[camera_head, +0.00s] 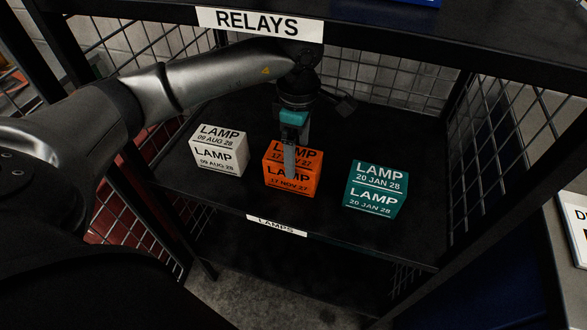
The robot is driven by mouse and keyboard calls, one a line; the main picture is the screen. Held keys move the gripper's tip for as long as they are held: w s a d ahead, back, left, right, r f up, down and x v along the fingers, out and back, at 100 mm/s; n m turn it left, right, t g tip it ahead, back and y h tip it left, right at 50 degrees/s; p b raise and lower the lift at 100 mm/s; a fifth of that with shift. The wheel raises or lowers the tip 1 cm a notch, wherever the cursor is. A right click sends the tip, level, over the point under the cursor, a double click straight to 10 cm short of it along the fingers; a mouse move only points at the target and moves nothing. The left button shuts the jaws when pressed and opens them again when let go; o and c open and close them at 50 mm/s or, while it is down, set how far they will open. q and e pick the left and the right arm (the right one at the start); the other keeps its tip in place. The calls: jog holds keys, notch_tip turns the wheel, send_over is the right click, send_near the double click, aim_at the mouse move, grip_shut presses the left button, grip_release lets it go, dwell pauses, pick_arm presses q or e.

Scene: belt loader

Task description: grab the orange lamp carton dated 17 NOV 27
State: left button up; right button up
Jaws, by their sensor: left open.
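The orange lamp carton (303,186) marked 17 NOV 27 sits upright in the middle of the black shelf labelled LAMPS. My left gripper (289,160) comes down over it from behind and above, its fingers overlapping the carton's top and front in the camera_head view. The gripper is open. I cannot tell whether the fingers touch the carton. Part of the carton's lettering is hidden behind the fingers. My right gripper is not in view.
A white lamp carton (220,155) marked 09 AUG 28 stands to the left, and a teal lamp carton (376,190) marked 20 JAN 28 to the right, both with gaps. An upper shelf labelled RELAYS (262,23) overhangs. Mesh walls (380,85) enclose the back and sides.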

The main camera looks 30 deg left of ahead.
pick_arm(q)
jog(key=f, duration=0.1)
jog(key=f+b, duration=0.1)
jog(key=f, duration=0.3)
jog(key=shift+s+d+b, duration=0.25)
jog(key=shift+b, duration=0.05)
jog(key=shift+f, duration=0.4)
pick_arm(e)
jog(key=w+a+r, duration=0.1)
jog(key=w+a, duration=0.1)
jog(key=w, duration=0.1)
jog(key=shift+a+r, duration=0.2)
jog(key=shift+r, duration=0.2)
pick_arm(q)
jog(key=c, duration=1.3)
jog(key=shift+c, duration=0.6)
jog(key=shift+w+r, duration=0.1)
jog(key=shift+r, duration=0.15)
